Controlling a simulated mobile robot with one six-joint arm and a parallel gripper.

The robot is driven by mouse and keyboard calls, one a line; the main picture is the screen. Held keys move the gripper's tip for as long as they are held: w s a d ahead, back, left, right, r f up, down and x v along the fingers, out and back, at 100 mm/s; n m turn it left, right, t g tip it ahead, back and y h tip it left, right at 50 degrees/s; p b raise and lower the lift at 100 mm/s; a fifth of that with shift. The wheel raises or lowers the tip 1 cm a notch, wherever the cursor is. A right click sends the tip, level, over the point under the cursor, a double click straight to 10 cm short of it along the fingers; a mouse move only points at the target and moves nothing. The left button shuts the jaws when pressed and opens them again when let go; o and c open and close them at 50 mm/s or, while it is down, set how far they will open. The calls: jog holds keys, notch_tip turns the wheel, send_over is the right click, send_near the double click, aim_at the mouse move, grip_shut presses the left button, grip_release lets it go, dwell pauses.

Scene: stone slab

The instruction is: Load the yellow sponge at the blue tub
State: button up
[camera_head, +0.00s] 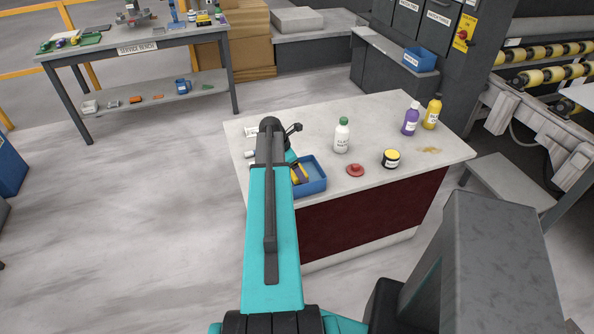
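A blue tub (316,184) stands at the left front of the stone slab, partly hidden by my arm. A small yellow and dark shape (300,173) shows at the tub's left side; I cannot tell whether it is the yellow sponge. No other sponge can be made out on the slab. My arm reaches over the slab's left part, and its dark end (293,129) is above the slab beyond the tub. The gripper's fingers are not clearly visible, so I cannot tell whether they are open or hold anything.
On the stone slab (400,120) are a white bottle with a green cap (342,136), a red lid-like piece (355,170), a yellow-topped jar (391,158), a purple bottle (411,119) and a yellow bottle (432,112). Another blue bin (420,60) and a service bench (150,43) stand behind.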

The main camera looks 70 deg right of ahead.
jog(key=shift+f, duration=0.3)
dwell(0.9)
jog(key=shift+r+p, duration=2.25)
jog(key=shift+r, duration=1.3)
jog(key=w+a+r+n+b, duration=0.1)
jog(key=w+a+r+b, duration=0.1)
jog(key=w+a, duration=1.3)
jog(key=w+a+r+b, duration=0.25)
jog(key=w+a, duration=0.95)
jog(key=w, duration=0.6)
jog(key=w+a+r+b, duration=0.1)
jog(key=w+a, duration=0.1)
jog(key=a, duration=1.1)
jog(key=w+a+r+b, duration=0.1)
jog(key=w+a+r, duration=0.1)
jog(key=a, duration=1.1)
jog(key=w+a+r+n+b, duration=0.1)
jog(key=w+a, duration=0.3)
jog(key=a, duration=1)
jog(key=shift+w+r+t+h+b, duration=0.3)
jog(key=shift+r+b, duration=0.15)
jog(key=shift+b, duration=0.15)
